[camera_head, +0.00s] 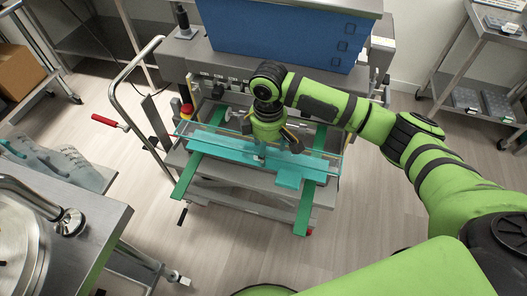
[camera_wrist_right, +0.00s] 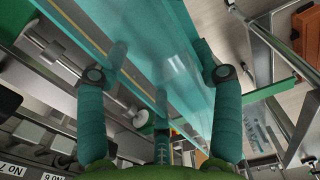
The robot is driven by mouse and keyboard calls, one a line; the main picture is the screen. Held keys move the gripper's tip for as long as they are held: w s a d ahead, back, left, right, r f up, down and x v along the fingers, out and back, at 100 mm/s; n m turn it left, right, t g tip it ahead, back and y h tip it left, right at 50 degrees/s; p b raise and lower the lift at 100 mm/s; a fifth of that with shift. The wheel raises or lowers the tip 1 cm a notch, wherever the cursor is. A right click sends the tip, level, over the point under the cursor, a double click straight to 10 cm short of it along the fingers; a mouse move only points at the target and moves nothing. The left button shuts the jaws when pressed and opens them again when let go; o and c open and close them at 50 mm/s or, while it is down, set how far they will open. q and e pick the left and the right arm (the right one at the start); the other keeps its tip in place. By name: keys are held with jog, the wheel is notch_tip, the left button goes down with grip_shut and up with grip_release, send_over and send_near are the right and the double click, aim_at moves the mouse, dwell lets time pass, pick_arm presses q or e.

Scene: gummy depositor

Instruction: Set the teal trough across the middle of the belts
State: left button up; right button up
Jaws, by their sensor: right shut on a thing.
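The teal trough (camera_head: 222,146) is a long, see-through channel in the head view, lying crosswise over the two green belts. The left belt (camera_head: 187,176) and the right belt (camera_head: 305,208) run front to back beneath its ends. My right gripper (camera_head: 262,152) points down at the trough's middle and is shut on it. In the right wrist view the trough (camera_wrist_right: 150,62) runs diagonally between my right fingertips (camera_wrist_right: 158,75). I cannot tell whether the trough touches the belts. My left gripper is out of view.
The grey depositor with a blue hopper (camera_head: 285,35) stands just behind the belts. A bent rail (camera_head: 114,92) with a red grip is at its left. A steel table (camera_head: 85,222) is at the front left, and a shelf cart (camera_head: 485,70) is at the back right.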

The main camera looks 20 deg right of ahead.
jog(key=shift+w+a+f, duration=0.3)
jog(key=shift+w+f, duration=0.05)
jog(key=shift+w, duration=0.1)
notch_tip(320, 180, down, 3)
jog(key=shift+f+p, duration=0.1)
jog(key=shift+p, duration=0.5)
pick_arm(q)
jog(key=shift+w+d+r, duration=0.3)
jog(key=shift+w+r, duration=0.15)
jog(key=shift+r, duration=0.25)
pick_arm(e)
jog(key=shift+f, duration=0.4)
jog(key=shift+f, duration=0.1)
jog(key=o, duration=1.7)
pick_arm(q)
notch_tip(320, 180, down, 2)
jog(key=b, duration=0.2)
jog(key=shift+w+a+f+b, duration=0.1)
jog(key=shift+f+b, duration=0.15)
jog(key=shift+b, duration=0.05)
pick_arm(e)
notch_tip(320, 180, up, 12)
jog(key=shift+r, duration=0.15)
